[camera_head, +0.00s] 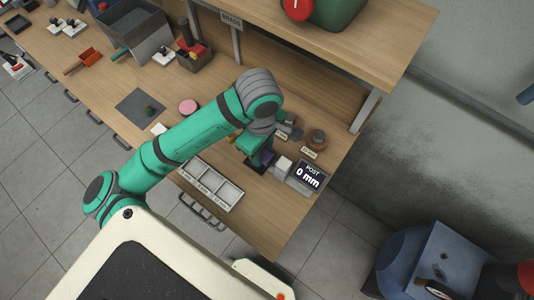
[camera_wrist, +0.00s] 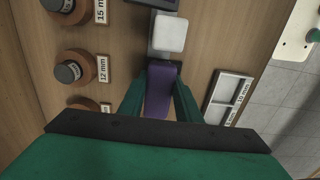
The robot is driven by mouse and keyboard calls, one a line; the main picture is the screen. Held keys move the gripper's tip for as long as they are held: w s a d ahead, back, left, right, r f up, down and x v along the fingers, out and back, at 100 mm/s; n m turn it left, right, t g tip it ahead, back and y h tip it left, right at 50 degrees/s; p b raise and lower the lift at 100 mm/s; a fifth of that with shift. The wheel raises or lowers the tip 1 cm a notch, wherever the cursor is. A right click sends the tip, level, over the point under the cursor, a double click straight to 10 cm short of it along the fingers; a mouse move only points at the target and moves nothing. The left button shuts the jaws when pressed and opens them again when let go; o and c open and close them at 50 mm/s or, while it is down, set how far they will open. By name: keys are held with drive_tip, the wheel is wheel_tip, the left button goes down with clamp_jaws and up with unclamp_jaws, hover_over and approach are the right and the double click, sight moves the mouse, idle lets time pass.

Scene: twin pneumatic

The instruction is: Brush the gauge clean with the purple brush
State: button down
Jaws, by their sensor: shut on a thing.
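The purple brush (camera_wrist: 158,88) is between the two green fingers of my gripper (camera_wrist: 158,98), which is shut on it. In the head view a little purple of the brush (camera_head: 267,156) shows under my gripper (camera_head: 262,158). The gauge has a pale block (camera_wrist: 170,33) just ahead of the brush's far end; I cannot tell whether they touch. In the head view the pale block (camera_head: 283,164) stands beside a dark display (camera_head: 308,177) reading "POST 0 mm". The brush's bristles are hidden.
A white sectioned tray (camera_head: 212,185) lies left of the gauge, near the bench's front edge. Dark round pieces on wooden bases, one labelled 12 mm (camera_wrist: 68,72), stand on the other side. A pink disc (camera_head: 188,106) and a grey mat (camera_head: 139,107) lie farther left. A shelf (camera_head: 330,50) overhangs the back.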

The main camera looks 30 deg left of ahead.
drive_tip(key=shift+w+a+f, duration=0.15)
drive_tip(key=shift+a, duration=2)
drive_tip(key=shift+r, duration=3.05)
drive_tip(key=shift+r, duration=0.15)
drive_tip(key=shift+r, duration=1.3)
drive_tip(key=shift+f, duration=0.1)
drive_tip(key=shift+s+d+f, duration=0.1)
drive_tip(key=shift+d+f, duration=0.15)
drive_tip(key=shift+f, duration=0.9)
drive_tip(key=shift+s+d+f, duration=0.1)
drive_tip(key=shift+d+f, duration=0.1)
drive_tip(key=shift+f, duration=1)
drive_tip(key=shift+d+f, duration=0.25)
drive_tip(key=shift+f, duration=0.9)
drive_tip(key=shift+f, duration=1.05)
